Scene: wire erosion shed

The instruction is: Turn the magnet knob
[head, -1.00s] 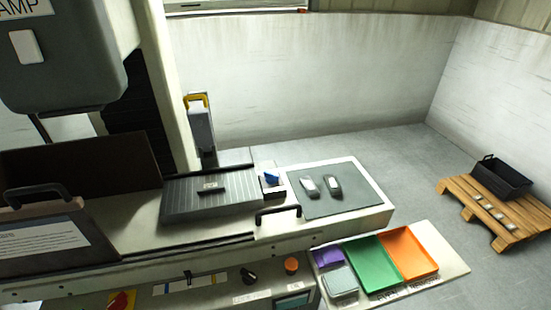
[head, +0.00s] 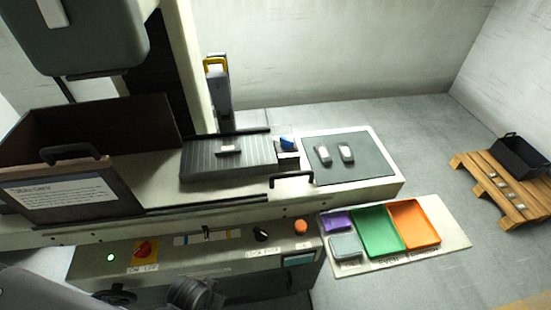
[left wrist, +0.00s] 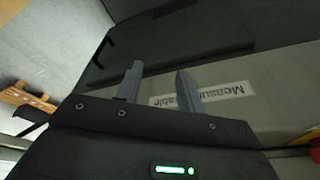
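The front panel of the machine carries a black round knob (head: 261,234) right of centre and a red rotary knob (head: 146,250) on a yellow plate further left. My right gripper is not in view.
An orange button (head: 301,227) is right of the black knob. A black handle (head: 291,178) juts out above the panel. Purple, grey, green (head: 379,233) and orange trays lie on a board at right. A pallet (head: 501,185) with a black bin stands further right; open floor lies between.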

